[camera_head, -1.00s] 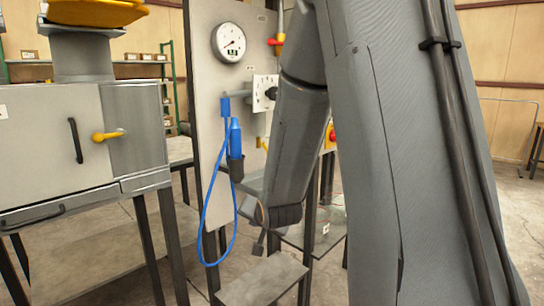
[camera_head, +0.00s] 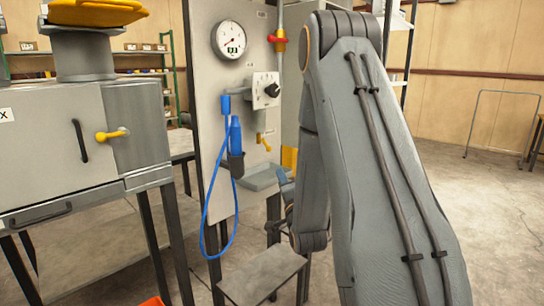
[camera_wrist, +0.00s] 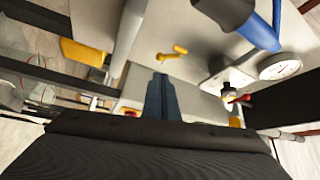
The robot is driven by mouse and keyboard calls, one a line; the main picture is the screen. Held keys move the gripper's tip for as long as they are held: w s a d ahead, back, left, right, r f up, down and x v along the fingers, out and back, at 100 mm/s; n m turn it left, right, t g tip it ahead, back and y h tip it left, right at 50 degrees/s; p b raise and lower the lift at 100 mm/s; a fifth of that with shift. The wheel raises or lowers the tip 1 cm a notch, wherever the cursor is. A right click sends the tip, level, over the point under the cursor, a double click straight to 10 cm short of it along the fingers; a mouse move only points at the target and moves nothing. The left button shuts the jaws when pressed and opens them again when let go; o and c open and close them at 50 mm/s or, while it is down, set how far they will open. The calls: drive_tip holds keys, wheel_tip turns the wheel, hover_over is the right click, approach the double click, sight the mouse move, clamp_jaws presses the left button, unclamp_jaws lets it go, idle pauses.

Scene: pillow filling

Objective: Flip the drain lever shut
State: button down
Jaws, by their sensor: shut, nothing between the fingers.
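A small yellow lever (camera_head: 264,142) sits low on the grey upright panel (camera_head: 212,120), above a shallow grey tray (camera_head: 262,178). I take it as the drain lever; no label is readable. In the wrist view the yellow lever (camera_wrist: 173,52) stands out from the panel just beyond my fingertips, with a gap in the picture. My gripper (camera_head: 283,177) is right of the tray, below and to the right of the lever. In the wrist view my gripper (camera_wrist: 160,80) shows blue fingers, shut and empty, pointing toward the panel.
A blue tool (camera_head: 236,136) with a looped blue hose hangs on the panel, left of the lever. Above are a gauge (camera_head: 231,40), a dial (camera_head: 268,90) and a red valve handle (camera_head: 277,39). A cabinet (camera_head: 50,150) with another yellow handle (camera_head: 112,134) stands left.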

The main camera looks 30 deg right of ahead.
sight(271, 150)
drive_tip(key=shift+w, duration=0.1)
drive_tip(key=p+x, duration=0.2)
drive_tip(key=x, duration=1.2)
drive_tip(key=shift+r, duration=0.1)
drive_tip(key=shift+d+n+t+b, duration=0.35)
drive_tip(key=shift+n+t+b, duration=0.15)
drive_tip(key=shift+n+b, duration=0.3)
drive_tip(key=d+n+t+y+b, duration=0.1)
drive_tip(key=n+y+b, duration=0.1)
drive_tip(key=n+b, duration=0.1)
drive_tip(key=r+n+t+y+b, duration=0.1)
drive_tip(key=n+y+b, duration=0.1)
drive_tip(key=n, duration=0.2)
drive_tip(key=w+d+r+n+t+y+b, duration=0.1)
drive_tip(key=n+y+b, duration=0.1)
drive_tip(key=n+b, duration=0.1)
drive_tip(key=shift+d+r+n+t+y+b, duration=0.15)
drive_tip(key=shift+d+n+t+y+b, duration=0.25)
drive_tip(key=shift+n, duration=0.2)
drive_tip(key=a+v, duration=0.1)
drive_tip(key=v, duration=1.3)
drive_tip(key=shift+d, duration=0.3)
drive_tip(key=shift+s, duration=0.1)
